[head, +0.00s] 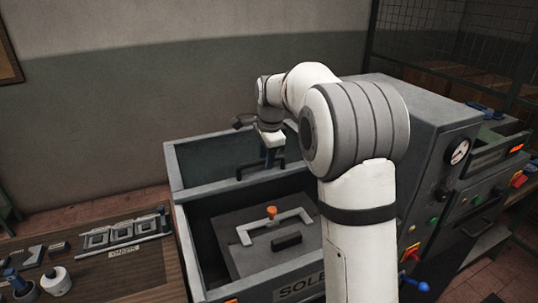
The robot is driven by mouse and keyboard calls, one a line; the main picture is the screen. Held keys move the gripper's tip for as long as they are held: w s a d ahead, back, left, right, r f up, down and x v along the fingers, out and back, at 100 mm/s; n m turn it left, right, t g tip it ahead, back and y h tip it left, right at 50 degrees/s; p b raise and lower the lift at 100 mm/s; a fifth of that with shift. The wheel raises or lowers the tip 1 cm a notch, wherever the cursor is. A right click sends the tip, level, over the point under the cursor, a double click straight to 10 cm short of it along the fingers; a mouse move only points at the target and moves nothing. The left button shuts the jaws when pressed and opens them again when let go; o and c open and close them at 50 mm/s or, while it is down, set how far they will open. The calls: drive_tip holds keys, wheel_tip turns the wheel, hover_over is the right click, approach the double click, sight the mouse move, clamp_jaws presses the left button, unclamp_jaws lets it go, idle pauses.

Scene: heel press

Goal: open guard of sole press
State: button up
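The sole press (196,238) is a grey box in the lower middle of the head view. "SOLE" shows on its front, with the rest of the label hidden by my arm. Its front well is open to view. A dark plate (255,262) in it carries a light grey bracket with an orange knob and a black block. Behind the well is a grey framed panel (216,186), which looks like the guard, with a dark handle (247,174). My gripper (270,157) points down at this handle. I cannot tell whether its fingers are closed around it.
A wooden bench (120,282) at lower left holds a labelled rack, a white spool and small tools. A grey cabinet (432,150) with a gauge, buttons and a blue-handled lever stands at right. A mesh fence (440,45) is behind.

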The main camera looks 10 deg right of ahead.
wheel_tip(320, 180, up, 8)
drive_tip(key=s+b, duration=0.1)
drive_tip(key=shift+s+d+f, duration=0.15)
drive_tip(key=shift+s, duration=0.1)
drive_tip(key=s+f+n, duration=0.3)
drive_tip(key=s+n, duration=0.2)
drive_tip(key=s, duration=0.6)
drive_tip(key=s+d+f+n, duration=0.1)
drive_tip(key=s+f+n, duration=0.3)
drive_tip(key=s, duration=0.7)
drive_tip(key=s+d+f+n+t+b, duration=0.1)
drive_tip(key=s+f+n, duration=0.3)
drive_tip(key=s, duration=0.7)
drive_tip(key=n, duration=0.2)
drive_tip(key=shift+s+d+n, duration=0.15)
drive_tip(key=shift+s+n, duration=0.1)
drive_tip(key=shift+n, duration=0.05)
